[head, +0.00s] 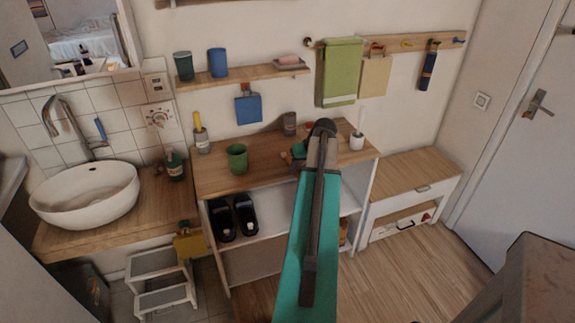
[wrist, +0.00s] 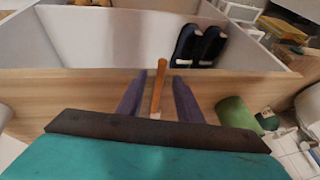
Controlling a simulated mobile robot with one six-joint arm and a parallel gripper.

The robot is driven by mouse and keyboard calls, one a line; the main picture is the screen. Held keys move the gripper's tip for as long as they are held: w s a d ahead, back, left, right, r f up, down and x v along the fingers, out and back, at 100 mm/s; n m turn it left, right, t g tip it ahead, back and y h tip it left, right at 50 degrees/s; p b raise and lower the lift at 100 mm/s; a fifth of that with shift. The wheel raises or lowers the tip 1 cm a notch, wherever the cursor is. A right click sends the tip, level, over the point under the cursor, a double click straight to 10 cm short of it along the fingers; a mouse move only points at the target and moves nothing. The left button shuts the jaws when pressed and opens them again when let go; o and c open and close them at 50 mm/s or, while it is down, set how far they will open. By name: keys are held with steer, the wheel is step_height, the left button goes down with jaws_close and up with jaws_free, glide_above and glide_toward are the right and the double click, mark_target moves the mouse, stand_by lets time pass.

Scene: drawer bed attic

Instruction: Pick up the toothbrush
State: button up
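In the wrist view, a thin orange-brown stick with a pale end, which looks like the toothbrush (wrist: 158,88), shows over the wooden counter top (wrist: 60,90). Its handle end reaches past the counter's front edge in the picture. My gripper (wrist: 159,77) has its two dark fingers apart, one on each side of the stick, with a gap visible on both sides. I cannot tell how high the fingers are above the counter. In the head view my arm hides most of this spot and the toothbrush cannot be made out clearly.
A green cup (head: 237,158) stands left of my arm on the counter; a white cup (head: 357,142) with a brush stands right. A yellow-topped bottle (head: 200,137) is at the left end. Dark slippers (head: 233,217) lie on the shelf below. A sink (head: 85,194) is farther left.

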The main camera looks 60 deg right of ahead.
stand_by(0.4)
jaws_close()
steer(key=shift+r, duration=0.25)
steer(key=shift+r+b, duration=0.6)
steer(key=shift+r, duration=0.85)
steer(key=s+a+b, duration=0.4)
steer(key=s+a, duration=0.1)
steer(key=a, duration=0.4)
steer(key=shift+s+a+r, duration=0.3)
steer(key=shift+a+r, duration=0.05)
steer(key=shift+r, duration=0.05)
steer(key=shift+a+b, duration=0.1)
steer(key=shift+b, duration=0.45)
